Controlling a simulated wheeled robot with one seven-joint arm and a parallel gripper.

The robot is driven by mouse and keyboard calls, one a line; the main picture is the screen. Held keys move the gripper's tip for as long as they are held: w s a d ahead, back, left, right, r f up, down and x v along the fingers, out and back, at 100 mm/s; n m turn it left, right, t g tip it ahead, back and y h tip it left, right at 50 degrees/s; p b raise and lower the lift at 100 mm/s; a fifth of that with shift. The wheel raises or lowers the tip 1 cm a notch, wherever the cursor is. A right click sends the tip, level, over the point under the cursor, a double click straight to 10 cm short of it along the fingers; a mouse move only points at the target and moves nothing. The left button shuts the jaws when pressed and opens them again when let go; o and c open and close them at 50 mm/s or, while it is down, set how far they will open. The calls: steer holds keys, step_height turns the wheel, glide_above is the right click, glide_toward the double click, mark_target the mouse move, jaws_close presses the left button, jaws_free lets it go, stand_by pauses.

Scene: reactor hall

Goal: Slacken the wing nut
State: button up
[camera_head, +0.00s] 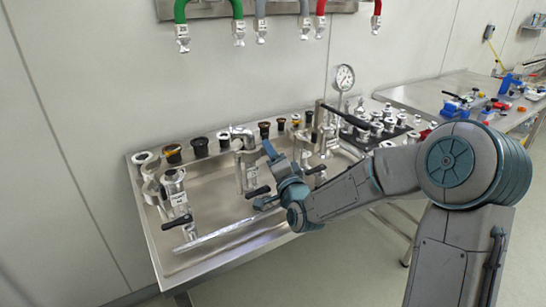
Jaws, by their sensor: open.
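My gripper (266,177) is open, with its fingers pointing left over the steel tray-like bench (216,258). Just left of it stands a metal pipe fitting (240,166) with a clamp-like top and a black lever. I cannot tell whether the fingers touch this fitting. A similar fitting (174,188) with a white label and a black lever stands farther left. The wing nut is too small to make out, or is hidden by the fittings or my gripper.
Black, brown and white caps (173,154) line the bench's back edge. A pressure gauge (344,78) rises behind a dark tray (377,136) of small parts. Coloured hoses (238,12) hang above. A second table (420,93) stands right.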

steer(key=c, duration=1)
steer(key=n+y+b, duration=0.1)
steer(key=n+b, duration=0.2)
steer(key=b, duration=0.2)
steer(key=shift+f+n, duration=0.1)
steer(key=shift+n, duration=0.2)
steer(key=o, duration=1)
steer(key=shift+s+d, duration=0.1)
steer(key=shift+d, duration=0.05)
